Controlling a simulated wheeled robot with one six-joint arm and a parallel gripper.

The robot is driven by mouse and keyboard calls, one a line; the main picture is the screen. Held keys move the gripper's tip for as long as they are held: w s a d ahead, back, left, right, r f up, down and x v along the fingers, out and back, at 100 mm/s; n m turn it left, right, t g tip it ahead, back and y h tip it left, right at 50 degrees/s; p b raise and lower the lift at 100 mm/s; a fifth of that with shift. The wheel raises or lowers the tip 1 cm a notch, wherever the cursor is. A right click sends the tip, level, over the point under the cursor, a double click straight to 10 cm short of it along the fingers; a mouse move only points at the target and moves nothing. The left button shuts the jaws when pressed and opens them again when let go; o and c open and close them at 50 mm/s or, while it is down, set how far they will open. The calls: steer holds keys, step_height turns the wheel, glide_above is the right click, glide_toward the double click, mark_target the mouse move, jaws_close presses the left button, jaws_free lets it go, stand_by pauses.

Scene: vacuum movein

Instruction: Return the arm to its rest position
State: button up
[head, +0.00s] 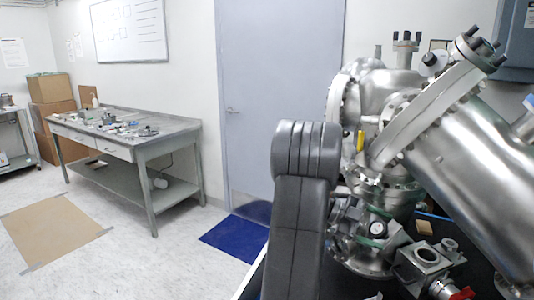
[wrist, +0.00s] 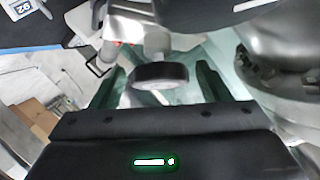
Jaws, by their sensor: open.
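My arm (head: 300,200) stands upright in the head view, dark grey and bent at a rounded joint, just left of the steel vacuum chamber (head: 465,150). My gripper is not visible in the head view. In the wrist view my gripper (wrist: 158,76) is open, with its two dark green fingers spread wide. A black round knob-like part (wrist: 159,75) on a pale stem shows between the fingers, with a gap on each side. I cannot tell its depth relative to the fingertips. A green-lit indicator shows on my gripper's body.
The chamber's flanges and fittings crowd the right side. A red-handled valve (head: 461,293) sits low at right. A grey workbench (head: 170,128) with small parts stands at left. A closed door (head: 270,100), blue mat (head: 236,238) and brown floor sheet (head: 55,230) leave open floor around them.

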steer(key=n+t+h+b, duration=0.1)
steer(key=n+t, duration=0.1)
steer(key=n, duration=0.2)
steer(key=n+t+h+b, duration=0.1)
steer(key=n+t+h, duration=0.1)
steer(key=n+t, duration=0.1)
steer(key=shift+f+n, duration=0.1)
steer(key=shift+n, duration=0.3)
steer(key=n+t+b, duration=0.1)
steer(key=n+t, duration=0.2)
steer(key=n, duration=0.1)
steer(key=n+t, duration=0.3)
steer(key=n, duration=0.1)
steer(key=shift+d+b, duration=0.1)
steer(key=shift+b, duration=0.25)
steer(key=shift+a+n+t, duration=0.35)
steer(key=shift+n+t, duration=0.05)
steer(key=shift+n, duration=0.1)
steer(key=shift+v, duration=1.95)
